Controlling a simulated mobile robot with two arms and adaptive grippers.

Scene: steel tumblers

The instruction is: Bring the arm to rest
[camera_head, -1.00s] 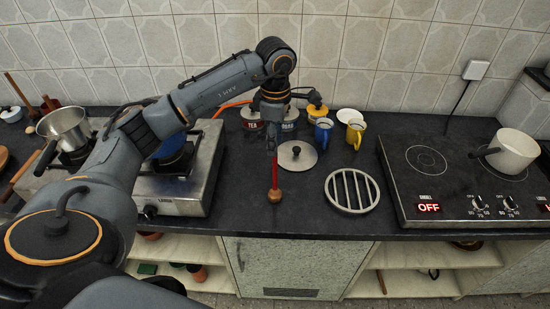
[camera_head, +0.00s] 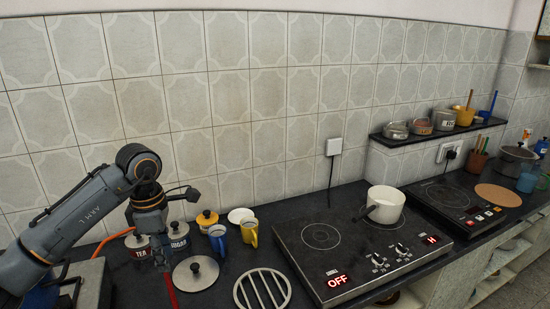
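My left arm comes in from the left edge of the head view and bends down over the counter's left part. Its gripper (camera_head: 162,259) points down in front of the tea canister (camera_head: 138,246) and the sugar canister (camera_head: 178,235). A thin red handle (camera_head: 171,290) stands right below the fingertips, and its lower end is cut off by the bottom edge. The fingers are small and dark, so I cannot tell whether they are open or shut on the handle. My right arm and gripper are not in view.
A steel lid (camera_head: 196,275), a round slatted trivet (camera_head: 262,292), a blue mug (camera_head: 218,240) and a yellow mug (camera_head: 250,232) are near the gripper. Further right are a cooktop (camera_head: 345,262) with a white pot (camera_head: 385,204) and a second hob (camera_head: 450,197).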

